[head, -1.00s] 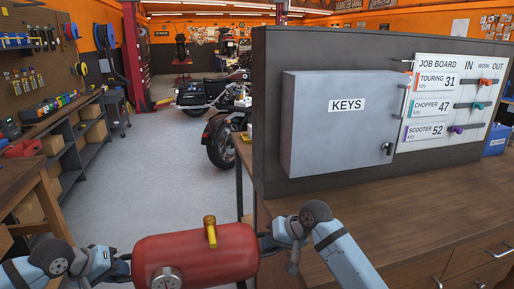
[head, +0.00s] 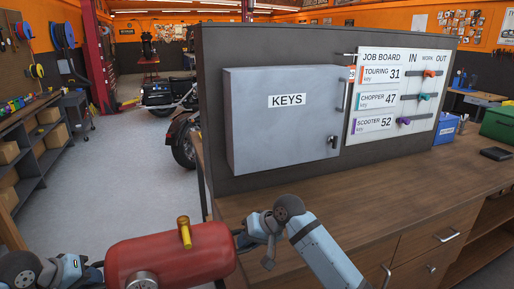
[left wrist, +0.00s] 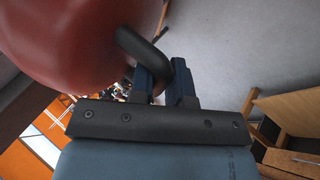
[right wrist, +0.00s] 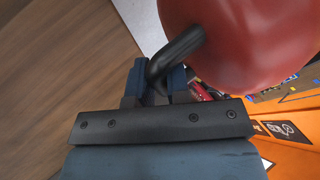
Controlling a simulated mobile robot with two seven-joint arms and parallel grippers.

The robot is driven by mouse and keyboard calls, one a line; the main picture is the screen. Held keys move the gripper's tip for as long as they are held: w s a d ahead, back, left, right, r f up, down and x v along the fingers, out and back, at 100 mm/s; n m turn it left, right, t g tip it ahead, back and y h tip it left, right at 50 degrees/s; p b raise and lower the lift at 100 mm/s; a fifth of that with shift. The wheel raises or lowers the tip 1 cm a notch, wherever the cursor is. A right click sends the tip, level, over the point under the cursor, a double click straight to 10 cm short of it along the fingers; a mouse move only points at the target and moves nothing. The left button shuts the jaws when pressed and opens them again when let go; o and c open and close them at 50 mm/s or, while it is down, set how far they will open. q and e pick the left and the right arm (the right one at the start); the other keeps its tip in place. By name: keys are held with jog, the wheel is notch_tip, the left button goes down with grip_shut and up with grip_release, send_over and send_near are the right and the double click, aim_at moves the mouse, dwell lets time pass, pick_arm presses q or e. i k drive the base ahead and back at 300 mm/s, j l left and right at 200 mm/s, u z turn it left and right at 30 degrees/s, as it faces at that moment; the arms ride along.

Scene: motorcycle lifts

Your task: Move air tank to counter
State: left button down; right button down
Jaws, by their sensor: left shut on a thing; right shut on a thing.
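The red air tank (head: 165,257) hangs level between my two grippers at the bottom of the head view, with a yellow valve on top and a round gauge at its front. My left gripper (left wrist: 165,85) is shut on the tank's dark handle at its left end. My right gripper (right wrist: 158,85) is shut on the dark handle at the right end. The wooden counter (head: 330,205) lies to the right of the tank, and its near left edge is close to the tank and my right arm. The tank appears beside the counter, over the floor.
A grey KEYS cabinet (head: 282,118) and job board (head: 397,95) stand on a dark panel along the counter's back. A blue box (head: 446,127), green box (head: 500,124) and black wallet-like item (head: 496,154) sit at the right. The counter's front middle is clear.

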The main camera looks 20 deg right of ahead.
aim_at(404, 188)
jog(key=k+l, duration=0.1)
jog(key=l, duration=0.45)
jog(key=k+l, duration=0.1)
jog(key=l, duration=0.45)
jog(key=k+l, duration=0.1)
jog(key=l, duration=0.45)
jog(key=k+l, duration=0.1)
jog(key=l, duration=0.45)
jog(key=k+l, duration=0.1)
jog(key=l, duration=0.45)
